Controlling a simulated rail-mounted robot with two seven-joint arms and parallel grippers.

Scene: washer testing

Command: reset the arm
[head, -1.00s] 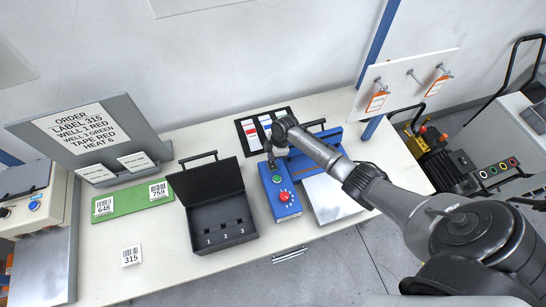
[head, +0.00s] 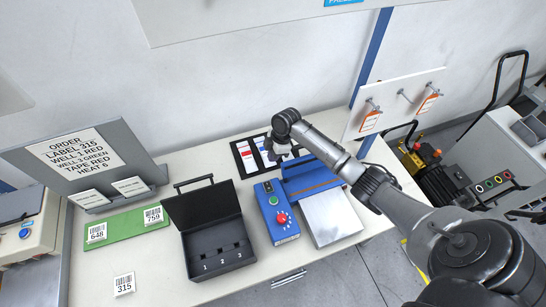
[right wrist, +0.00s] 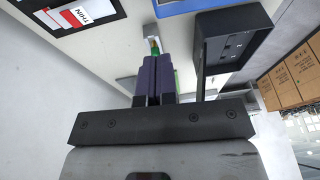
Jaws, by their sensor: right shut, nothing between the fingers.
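My right arm comes in from the right in the head view. Its gripper (head: 280,156) hangs above the back of the table, just behind the blue control box (head: 277,213) and apart from it. In the right wrist view the two dark fingers (right wrist: 157,62) are together, with nothing between them. The control box has a small display, a green button (head: 273,199) and a red knob (head: 282,218). My left gripper is in neither view.
A blue sealer-like device with a silver plate (head: 331,218) stands right of the control box. An open black case (head: 222,236) with numbered wells stands left.

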